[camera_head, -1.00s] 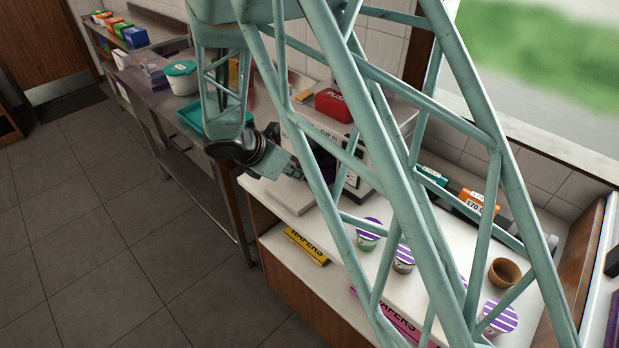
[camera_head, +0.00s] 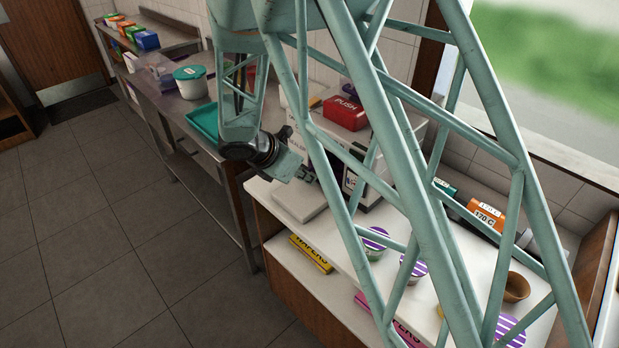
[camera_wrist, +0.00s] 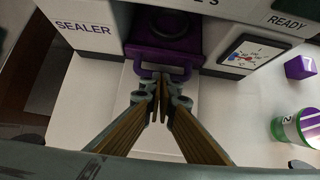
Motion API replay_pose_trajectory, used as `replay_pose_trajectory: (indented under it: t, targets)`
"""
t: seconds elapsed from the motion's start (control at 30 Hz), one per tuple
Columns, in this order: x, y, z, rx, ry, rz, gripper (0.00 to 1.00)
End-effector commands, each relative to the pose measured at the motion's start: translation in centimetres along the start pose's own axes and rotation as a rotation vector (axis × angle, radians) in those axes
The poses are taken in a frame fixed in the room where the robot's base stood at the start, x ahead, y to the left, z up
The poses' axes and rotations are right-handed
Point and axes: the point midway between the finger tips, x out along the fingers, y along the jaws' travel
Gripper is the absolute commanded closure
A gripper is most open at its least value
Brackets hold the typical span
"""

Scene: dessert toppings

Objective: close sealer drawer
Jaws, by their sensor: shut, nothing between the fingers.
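The sealer is a white machine (camera_wrist: 85,28) with a red PUSH button (camera_head: 345,112) on top, partly hidden behind my arm's lattice in the head view. Its purple drawer (camera_wrist: 165,52) with a round ring in it shows in the wrist view, in the opening at the front. A purple handle (camera_wrist: 150,73) is on the drawer's front. My gripper (camera_wrist: 160,82) is shut and empty, its fingertips at the handle. I cannot tell whether they touch it. In the head view my gripper (camera_head: 311,178) is in front of the sealer, above its pale base plate (camera_head: 298,203).
Right of the sealer front are a display panel (camera_wrist: 252,53), a purple cube (camera_wrist: 300,67) and a green-and-white cup (camera_wrist: 297,130). Striped-lid cups (camera_head: 413,268) and a brown cup (camera_head: 517,287) stand along the counter. A teal tray (camera_head: 203,123) lies left. The floor is clear.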

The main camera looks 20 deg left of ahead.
Motion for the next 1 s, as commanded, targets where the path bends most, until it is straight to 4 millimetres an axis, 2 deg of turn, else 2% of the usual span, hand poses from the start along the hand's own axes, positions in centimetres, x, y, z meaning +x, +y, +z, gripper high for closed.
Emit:
replay_pose_trajectory:
  t: [0.33, 0.8, 1.0]
  targets:
    - [-2.4, -0.3, -1.7, 0.006, 0.001, -0.004, 1.00]
    - [-9.4, -0.3, -1.6, 0.007, 0.000, -0.005, 1.00]
    - [-11.3, -0.3, -1.6, 0.008, 0.000, -0.005, 1.00]
